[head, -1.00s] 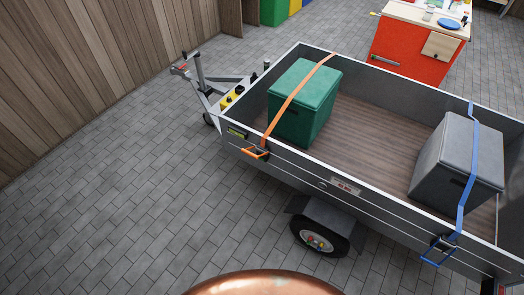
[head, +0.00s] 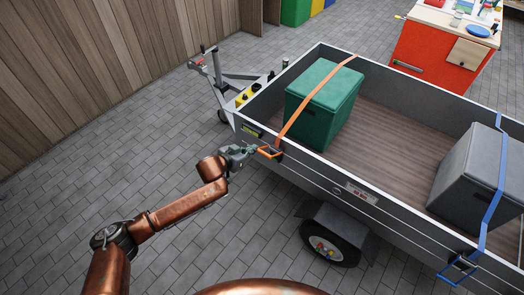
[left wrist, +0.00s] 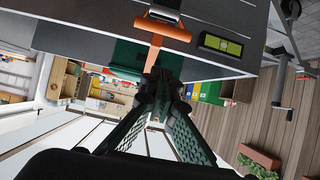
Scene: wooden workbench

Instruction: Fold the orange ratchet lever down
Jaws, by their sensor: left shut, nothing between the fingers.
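The orange ratchet lever (head: 269,153) stands out from the side wall of the grey trailer (head: 345,190), at the end of the orange strap (head: 310,103) over the green box (head: 336,112). In the left wrist view the orange lever (left wrist: 163,27) is a wide bar near the top, with dark ratchet parts by it. My left gripper (head: 254,150) is shut and empty, just left of the lever. Its fingertips (left wrist: 160,82) show below the lever in the left wrist view; whether they touch it I cannot tell. My right gripper is out of view.
A grey box (head: 470,172) under a blue strap (head: 492,203) sits at the trailer's right, with a blue ratchet lever (head: 448,277) on the same side wall. The trailer wheel (head: 328,247) is below. The paved floor (head: 90,200) at left is clear.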

